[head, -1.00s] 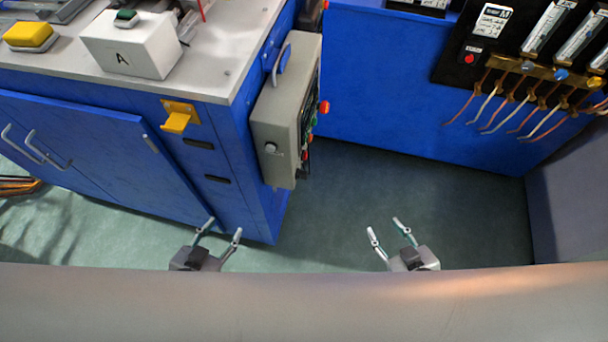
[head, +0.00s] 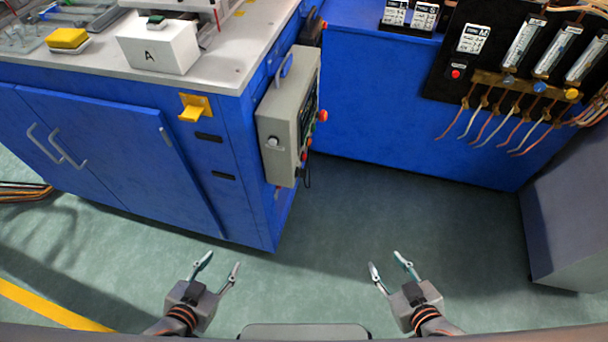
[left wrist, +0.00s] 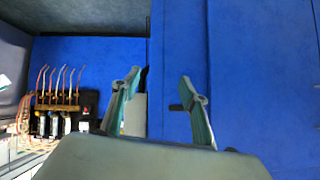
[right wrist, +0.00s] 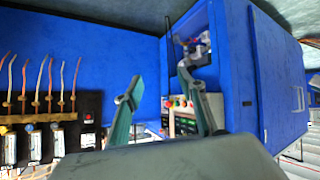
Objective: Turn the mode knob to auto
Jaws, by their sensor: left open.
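A grey control box (head: 285,120) hangs on the side of the blue cabinet in the head view. A pale round knob (head: 272,141) is on its near narrow face, and red and green buttons line its right face. I cannot read any knob marking or setting. My left gripper (head: 218,263) is open and empty, below and left of the box. My right gripper (head: 387,264) is open and empty, below and right of it. Both are apart from the box. The box's button face (right wrist: 182,122) shows partly behind the right fingers in the right wrist view.
The blue cabinet (head: 110,160) carries a grey worktop with a white block marked A (head: 158,46) and a yellow block (head: 67,38). A yellow bracket (head: 194,107) juts from its front. A flowmeter panel (head: 470,70) with hoses stands right. The floor between is clear.

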